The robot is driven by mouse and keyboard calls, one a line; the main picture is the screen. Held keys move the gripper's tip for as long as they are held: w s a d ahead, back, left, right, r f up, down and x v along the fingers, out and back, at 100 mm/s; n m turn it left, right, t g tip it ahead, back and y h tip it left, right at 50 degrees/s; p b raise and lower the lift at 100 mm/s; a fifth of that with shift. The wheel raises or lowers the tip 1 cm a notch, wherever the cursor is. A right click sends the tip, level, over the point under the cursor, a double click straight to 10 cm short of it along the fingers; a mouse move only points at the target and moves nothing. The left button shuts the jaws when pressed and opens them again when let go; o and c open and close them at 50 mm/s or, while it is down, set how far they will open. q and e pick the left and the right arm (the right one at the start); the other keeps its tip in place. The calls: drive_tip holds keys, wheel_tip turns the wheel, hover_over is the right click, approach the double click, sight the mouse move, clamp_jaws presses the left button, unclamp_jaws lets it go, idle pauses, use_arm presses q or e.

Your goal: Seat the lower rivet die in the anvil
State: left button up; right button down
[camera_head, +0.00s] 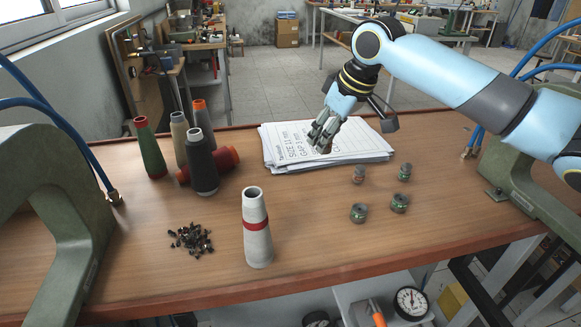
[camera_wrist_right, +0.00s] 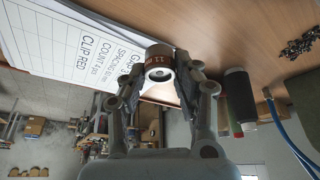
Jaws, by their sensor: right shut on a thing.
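My right gripper (camera_head: 323,134) is over the stack of paper sheets (camera_head: 372,150) at the middle of the table. In the right wrist view the right gripper (camera_wrist_right: 158,82) is shut on a small round metal die (camera_wrist_right: 159,72) with a reddish-brown band, printed "11 m". In the head view that die is mostly hidden by the fingers. Several similar dies stand on the table right of the papers: a red-banded die (camera_head: 359,174) and green-banded dies (camera_head: 405,172), (camera_head: 400,203) and (camera_head: 358,213). I cannot make out an anvil seat clearly. My left gripper is not in view.
Green C-shaped frames stand at the left (camera_head: 62,205) and right (camera_head: 530,190), with blue hoses. A white cone with a red band (camera_head: 256,228), several thread cones (camera_head: 202,165) and a pile of small dark pieces (camera_head: 190,239) occupy the left. The front middle is clear.

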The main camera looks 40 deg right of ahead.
drive_tip(key=w+a+f, duration=0.1)
drive_tip(key=w, duration=0.1)
drive_tip(key=w+a+f, duration=0.3)
drive_tip(key=w, duration=0.1)
drive_tip(key=shift+w+a+f, duration=0.15)
drive_tip(key=shift+w+f, duration=0.15)
drive_tip(key=shift+w, duration=0.1)
drive_tip(key=shift+f, duration=2.1)
drive_tip(key=c, duration=1)
unclamp_jaws()
drive_tip(key=shift+f, duration=0.1)
